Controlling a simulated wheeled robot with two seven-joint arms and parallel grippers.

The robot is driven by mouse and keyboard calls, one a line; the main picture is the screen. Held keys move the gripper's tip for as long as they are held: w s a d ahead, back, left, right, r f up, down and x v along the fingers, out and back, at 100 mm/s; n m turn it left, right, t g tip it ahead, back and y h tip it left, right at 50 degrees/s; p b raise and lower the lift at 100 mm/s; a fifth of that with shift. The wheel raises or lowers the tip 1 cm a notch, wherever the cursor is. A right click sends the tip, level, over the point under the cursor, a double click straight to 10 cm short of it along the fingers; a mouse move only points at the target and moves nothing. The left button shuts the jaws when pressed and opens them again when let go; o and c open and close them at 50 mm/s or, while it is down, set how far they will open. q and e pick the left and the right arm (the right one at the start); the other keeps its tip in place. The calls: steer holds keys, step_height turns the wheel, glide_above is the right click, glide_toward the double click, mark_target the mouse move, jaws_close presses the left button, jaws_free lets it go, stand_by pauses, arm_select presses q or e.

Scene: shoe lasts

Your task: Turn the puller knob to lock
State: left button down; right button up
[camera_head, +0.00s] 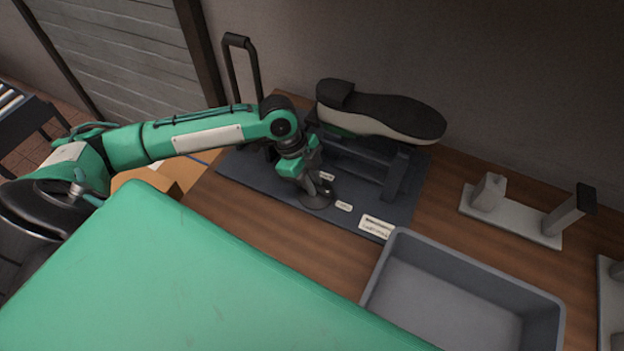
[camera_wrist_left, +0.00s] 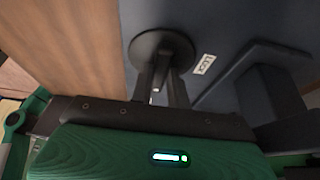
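The puller knob (camera_head: 316,201) shows as a dark round disc on the dark base plate (camera_head: 255,180) of the last puller. In the left wrist view the knob's disc (camera_wrist_left: 150,42) is near the top middle, beside a white label (camera_wrist_left: 204,64) reading "Lock". My left gripper (camera_head: 318,183) points down at the knob. In the wrist view its two fingers (camera_wrist_left: 161,80) reach to the disc, with a narrow dark part between them. I cannot tell whether they press on it. My right gripper is not in view.
A shoe with a dark sole (camera_head: 390,112) lies sole up on the puller stand (camera_head: 395,175) behind the knob. A black lever handle (camera_head: 242,65) rises at the back. A grey bin (camera_head: 450,300) stands at front right, and a white stand (camera_head: 520,220) beyond it.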

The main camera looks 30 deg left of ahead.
arm_select(q)
steer(key=shift+s+r+n+p, duration=0.1)
steer(key=shift+r+n+p, duration=0.1)
steer(key=shift+n+p, duration=0.5)
steer(key=n+t+y+p, duration=0.1)
steer(key=n+p, duration=0.3)
steer(key=p, duration=0.2)
steer(key=n+t+y+p, duration=0.1)
steer(key=n+p, duration=0.4)
steer(key=p, duration=0.1)
steer(key=d+n+t+y+p, duration=0.1)
steer(key=n+t+p, duration=0.1)
steer(key=n+p, duration=0.2)
steer(key=shift+s+n+p, duration=0.3)
steer(key=shift+s+p, duration=0.1)
steer(key=shift+p, duration=0.95)
steer(key=shift+d+f+n+y+p, duration=0.15)
steer(key=shift+n+y+p, duration=0.65)
steer(key=shift+n+p, duration=0.65)
steer(key=c, duration=1.3)
jaws_free()
steer(key=shift+c, duration=0.2)
steer(key=b+v, duration=0.3)
steer(key=v, duration=1)
steer(key=shift+s+r+b, duration=0.3)
